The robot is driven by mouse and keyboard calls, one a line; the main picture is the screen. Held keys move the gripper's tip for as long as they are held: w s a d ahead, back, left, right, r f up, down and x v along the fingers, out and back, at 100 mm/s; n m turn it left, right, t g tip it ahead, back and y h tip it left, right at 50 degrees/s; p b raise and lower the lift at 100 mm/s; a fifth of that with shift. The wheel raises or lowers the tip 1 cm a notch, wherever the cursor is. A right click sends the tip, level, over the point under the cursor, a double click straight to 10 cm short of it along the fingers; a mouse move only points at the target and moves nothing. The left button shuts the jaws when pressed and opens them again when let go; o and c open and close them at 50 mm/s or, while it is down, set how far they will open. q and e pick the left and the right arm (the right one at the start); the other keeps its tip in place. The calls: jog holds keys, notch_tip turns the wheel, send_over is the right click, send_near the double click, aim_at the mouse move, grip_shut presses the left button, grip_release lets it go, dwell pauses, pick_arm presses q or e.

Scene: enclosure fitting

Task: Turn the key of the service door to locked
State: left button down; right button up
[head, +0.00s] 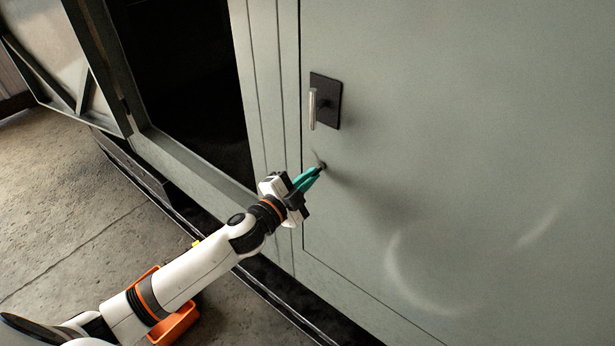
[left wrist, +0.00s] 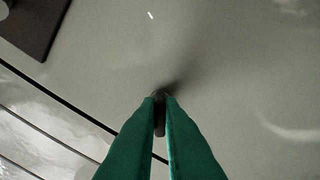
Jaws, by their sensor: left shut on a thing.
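The service door (head: 480,150) is a large grey-green panel and looks closed in its frame. Its handle (head: 312,108) is a metal lever on a dark plate, pointing down. The key (head: 322,165) is a small dark piece at the lock below the handle. My left gripper (head: 317,171) reaches the lock with its green fingers. In the left wrist view the fingers are shut on the key (left wrist: 160,114), whose dark head shows between the tips. The fingers cover part of the key, and I cannot tell its exact angle. My right gripper is not in view.
A dark opening (head: 185,75) in the enclosure lies left of the door, with an open panel (head: 65,55) farther left. An orange container (head: 176,325) is on the floor beneath my left arm. The door face right of the lock is clear.

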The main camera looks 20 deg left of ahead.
pick_arm(q)
jog(key=shift+m, duration=3.4)
jog(key=shift+f, duration=0.1)
jog(key=c, duration=1.6)
grip_release()
jog(key=shift+o, duration=0.2)
jog(key=shift+d, duration=0.1)
